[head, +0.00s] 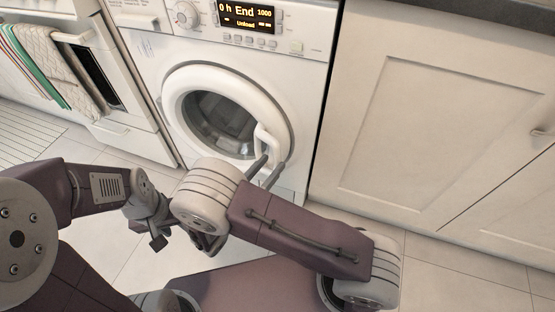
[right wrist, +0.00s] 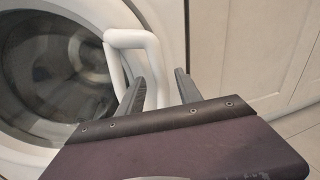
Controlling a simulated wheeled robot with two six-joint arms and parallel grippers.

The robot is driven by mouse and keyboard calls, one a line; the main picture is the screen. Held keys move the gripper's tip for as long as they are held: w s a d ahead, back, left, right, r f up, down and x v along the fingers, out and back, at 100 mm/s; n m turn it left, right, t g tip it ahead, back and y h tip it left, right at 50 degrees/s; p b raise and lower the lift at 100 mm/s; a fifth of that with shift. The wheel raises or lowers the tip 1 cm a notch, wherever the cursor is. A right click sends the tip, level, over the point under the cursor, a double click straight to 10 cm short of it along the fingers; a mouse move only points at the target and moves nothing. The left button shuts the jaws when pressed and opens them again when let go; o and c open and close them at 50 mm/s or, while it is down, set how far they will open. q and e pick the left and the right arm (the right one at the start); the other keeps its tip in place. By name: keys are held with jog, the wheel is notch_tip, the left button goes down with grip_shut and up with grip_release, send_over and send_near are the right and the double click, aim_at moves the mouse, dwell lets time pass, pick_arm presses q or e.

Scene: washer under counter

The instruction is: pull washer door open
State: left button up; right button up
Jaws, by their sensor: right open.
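The white washer (head: 288,66) stands under the counter, and its display reads "End" and "Unload". Its round door (head: 177,105) with dark glass looks closed. The white loop handle (head: 268,143) sticks out at the door's right side; it also shows in the right wrist view (right wrist: 155,62). My right gripper (head: 268,168) is open at the handle's lower end. In the right wrist view (right wrist: 161,82), the handle's outer bar appears between the two fingers; contact cannot be told. My left gripper (head: 158,240) is low at left, away from the door, its fingers unclear.
White cupboard doors (head: 430,120) stand right of the washer. An oven (head: 105,85) with hanging towels (head: 50,65) stands at left. The tiled floor (head: 140,265) before the washer is partly covered by my arms and base.

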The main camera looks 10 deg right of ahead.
aim_at(275, 160)
jog(key=x, duration=0.4)
jog(key=shift+b, duration=0.3)
grip_shut()
dwell(1.1)
